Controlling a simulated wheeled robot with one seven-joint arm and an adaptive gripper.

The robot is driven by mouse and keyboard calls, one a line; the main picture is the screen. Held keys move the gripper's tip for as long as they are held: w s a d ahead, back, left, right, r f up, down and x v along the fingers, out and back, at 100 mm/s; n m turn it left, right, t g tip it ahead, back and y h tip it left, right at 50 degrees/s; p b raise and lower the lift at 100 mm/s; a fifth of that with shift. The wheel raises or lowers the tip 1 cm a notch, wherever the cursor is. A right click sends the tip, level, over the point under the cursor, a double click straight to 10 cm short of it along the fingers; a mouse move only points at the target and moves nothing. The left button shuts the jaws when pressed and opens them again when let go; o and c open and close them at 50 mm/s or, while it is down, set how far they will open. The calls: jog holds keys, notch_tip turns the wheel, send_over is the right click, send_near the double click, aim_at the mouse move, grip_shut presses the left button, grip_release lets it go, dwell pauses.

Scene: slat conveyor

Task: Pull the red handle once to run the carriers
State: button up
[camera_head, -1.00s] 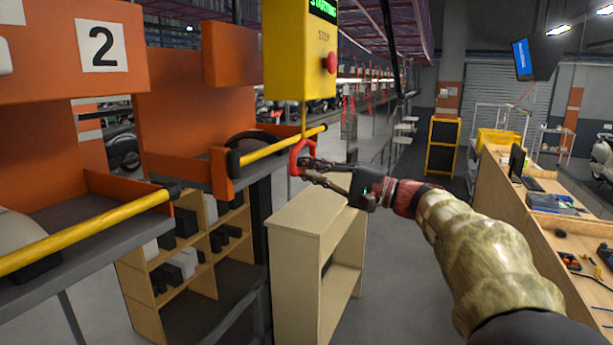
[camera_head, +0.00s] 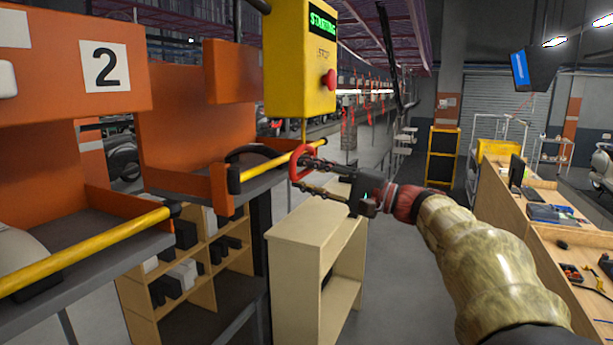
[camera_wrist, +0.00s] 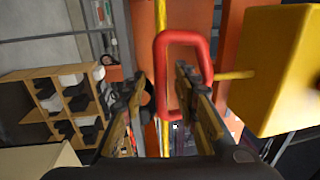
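The red handle (camera_head: 293,166) is a loop hanging on a cord below the yellow control box (camera_head: 290,60). The box has a green display reading "STARTING" and a red button. My gripper (camera_head: 304,173) is at the handle with its two fingers spread, one above the other in the head view. In the wrist view the red handle (camera_wrist: 161,60) shows between and behind the fingers of my gripper (camera_wrist: 160,76). The right finger overlaps the loop. I cannot tell whether either finger touches it.
Orange carriers (camera_head: 60,70) with yellow bars, one marked 2, stand at the left. A beige shelf unit (camera_head: 295,250) stands below my gripper. A wooden workbench (camera_head: 560,235) with tools runs along the right. Floor between shelf and workbench is clear.

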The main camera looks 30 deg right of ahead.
jog(key=b+v, duration=0.3)
jog(key=v, duration=0.6)
dwell(7.1)
